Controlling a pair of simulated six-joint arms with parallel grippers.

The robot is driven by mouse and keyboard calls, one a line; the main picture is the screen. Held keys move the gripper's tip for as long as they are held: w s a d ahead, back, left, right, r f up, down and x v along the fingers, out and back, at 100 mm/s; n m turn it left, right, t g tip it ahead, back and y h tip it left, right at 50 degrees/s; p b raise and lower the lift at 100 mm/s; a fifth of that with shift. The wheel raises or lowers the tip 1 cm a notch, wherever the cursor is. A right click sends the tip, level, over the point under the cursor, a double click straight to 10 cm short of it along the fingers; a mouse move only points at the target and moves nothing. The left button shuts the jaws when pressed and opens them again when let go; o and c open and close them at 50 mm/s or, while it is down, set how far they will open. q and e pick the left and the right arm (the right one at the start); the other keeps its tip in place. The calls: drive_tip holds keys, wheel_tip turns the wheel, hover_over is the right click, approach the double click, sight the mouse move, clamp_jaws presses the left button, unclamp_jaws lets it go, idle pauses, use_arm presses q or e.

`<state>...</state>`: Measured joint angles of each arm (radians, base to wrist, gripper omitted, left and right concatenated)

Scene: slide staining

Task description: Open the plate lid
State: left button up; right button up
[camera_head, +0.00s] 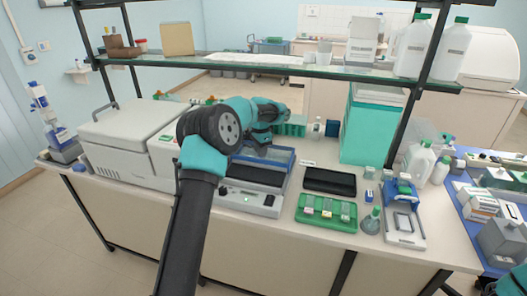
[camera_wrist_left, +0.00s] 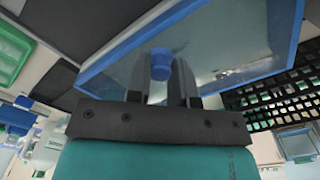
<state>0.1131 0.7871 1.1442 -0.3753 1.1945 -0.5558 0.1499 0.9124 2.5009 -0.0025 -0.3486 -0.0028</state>
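The plate lid (camera_head: 279,155) is a clear panel with a blue rim, at the back of a flat grey device (camera_head: 250,199) left of the bench's middle. My left gripper (camera_head: 265,138) is over the lid, its fingertips hard to make out in the head view. In the left wrist view, the lid (camera_wrist_left: 225,45) fills the upper middle and has a blue knob (camera_wrist_left: 161,64). The dark fingers of my left gripper (camera_wrist_left: 161,85) stand on both sides of the knob and appear closed on it. My right gripper is out of view.
A dark tray (camera_head: 330,181) and a green slide tray (camera_head: 326,212) lie right of the device. A large grey machine (camera_head: 125,130) stands to its left. A glass shelf (camera_head: 290,70) spans above the back. A black grid (camera_wrist_left: 280,100) shows beside the lid.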

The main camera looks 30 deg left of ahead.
use_arm(q)
drive_tip(key=o, duration=0.5)
drive_tip(key=shift+c, duration=0.2)
drive_tip(key=shift+r, duration=0.15)
wheel_tip(320, 180, up, 17)
idle(0.3)
drive_tip(key=shift+d, duration=0.1)
idle(0.4)
